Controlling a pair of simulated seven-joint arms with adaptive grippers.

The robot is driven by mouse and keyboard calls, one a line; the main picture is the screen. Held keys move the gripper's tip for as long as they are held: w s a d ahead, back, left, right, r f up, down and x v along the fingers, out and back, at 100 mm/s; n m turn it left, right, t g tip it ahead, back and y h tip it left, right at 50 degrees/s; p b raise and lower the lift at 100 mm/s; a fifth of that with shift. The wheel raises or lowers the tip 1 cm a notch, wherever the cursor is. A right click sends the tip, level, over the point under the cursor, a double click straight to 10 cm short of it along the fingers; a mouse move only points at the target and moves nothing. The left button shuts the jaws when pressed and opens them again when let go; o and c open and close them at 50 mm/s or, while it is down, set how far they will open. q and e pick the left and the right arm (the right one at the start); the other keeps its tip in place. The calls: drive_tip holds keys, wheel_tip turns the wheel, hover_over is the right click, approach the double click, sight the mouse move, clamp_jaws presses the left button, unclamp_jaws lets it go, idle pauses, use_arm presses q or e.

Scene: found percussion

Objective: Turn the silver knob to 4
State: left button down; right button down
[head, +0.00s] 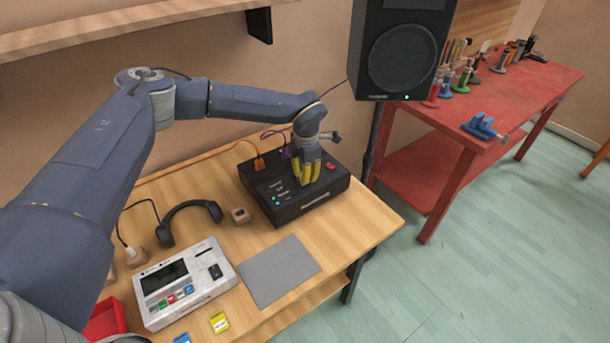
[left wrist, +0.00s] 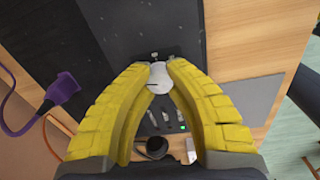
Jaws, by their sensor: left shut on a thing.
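The silver knob (left wrist: 159,78) is a pale round disc on top of the black box (head: 312,203), which also shows in the left wrist view (left wrist: 120,25). My left gripper (head: 308,178) reaches down onto the box, and its yellow fingers hide the knob in the head view. In the left wrist view the fingertips (left wrist: 158,70) press on both sides of the knob. A short dark mark shows at the knob's lower left edge. I cannot read any numbers around it. My right gripper is in neither view.
A purple plug (left wrist: 63,88) and an orange plug (head: 259,163) with cables sit at the box's back edge. Headphones (head: 190,212), a white device (head: 185,285) and a grey mat (head: 280,270) lie on the wooden table. A speaker (head: 402,50) stands behind, right of the arm.

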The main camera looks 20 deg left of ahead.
use_arm(q)
drive_tip(key=m, duration=0.4)
drive_tip(key=shift+s+f+m, duration=0.15)
drive_tip(key=shift+s+m, duration=0.1)
drive_tip(key=shift+m, duration=0.05)
drive_tip(key=shift+w+a+m, duration=0.1)
drive_tip(key=shift+a+m, duration=0.1)
drive_tip(key=shift+m, duration=1.6)
drive_tip(key=shift+a, duration=0.1)
drive_tip(key=c, duration=1.5)
unclamp_jaws()
drive_tip(key=shift+a, duration=0.1)
drive_tip(key=o, duration=0.4)
drive_tip(key=shift+w, duration=0.1)
drive_tip(key=shift+d, duration=0.2)
drive_tip(key=shift+r, duration=0.2)
